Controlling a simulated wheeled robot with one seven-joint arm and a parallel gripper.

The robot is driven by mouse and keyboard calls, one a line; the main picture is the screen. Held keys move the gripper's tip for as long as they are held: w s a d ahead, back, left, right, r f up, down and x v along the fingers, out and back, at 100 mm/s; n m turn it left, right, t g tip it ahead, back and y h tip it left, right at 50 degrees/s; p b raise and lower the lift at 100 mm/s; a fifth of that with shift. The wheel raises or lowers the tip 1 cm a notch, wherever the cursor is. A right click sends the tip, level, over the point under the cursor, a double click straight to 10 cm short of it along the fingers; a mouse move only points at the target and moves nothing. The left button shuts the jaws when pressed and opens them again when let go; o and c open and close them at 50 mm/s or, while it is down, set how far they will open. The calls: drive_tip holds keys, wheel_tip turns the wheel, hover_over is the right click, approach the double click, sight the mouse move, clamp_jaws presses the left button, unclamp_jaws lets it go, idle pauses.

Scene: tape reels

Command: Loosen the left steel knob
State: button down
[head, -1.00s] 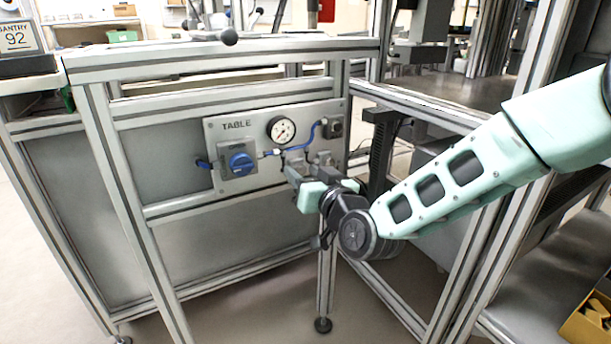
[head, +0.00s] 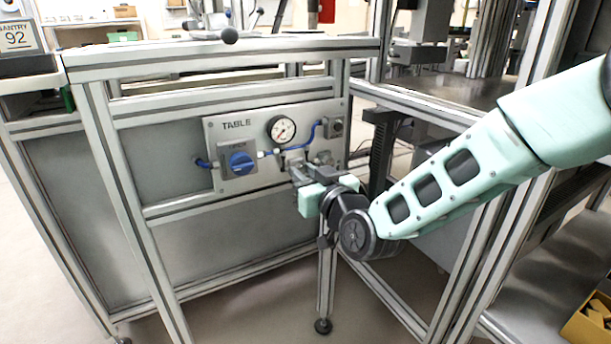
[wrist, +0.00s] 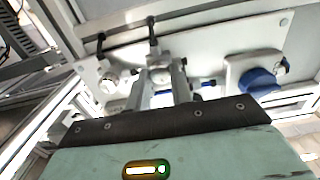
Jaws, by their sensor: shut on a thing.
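The left steel knob (wrist: 160,75) shows between my two fingers in the wrist view, below the gauge on the panel marked TABLE (head: 268,178). My gripper (head: 297,169) is shut on this knob, and its fingers also show in the wrist view (wrist: 162,84). In the head view the fingers hide most of the knob. A second steel knob (head: 323,157) sits just to the right on the panel. It is at left in the turned wrist view (wrist: 108,85), apart from my fingers.
A blue rotary handle (head: 241,163) is left of the gripper. A round gauge (head: 282,129) and blue hose (head: 312,133) are close above it. Aluminium frame posts (head: 328,262) stand around the panel. The floor in front is clear.

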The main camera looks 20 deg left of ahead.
drive_tip(key=n+b, duration=0.2)
drive_tip(key=n, duration=0.9)
drive_tip(key=shift+n+b, duration=0.4)
idle(0.3)
drive_tip(key=c, duration=1.2)
unclamp_jaws()
drive_tip(key=shift+c, duration=0.2)
drive_tip(key=p+v, duration=0.2)
drive_tip(key=v, duration=1.5)
drive_tip(key=shift+s, duration=0.25)
drive_tip(key=shift+d, duration=0.15)
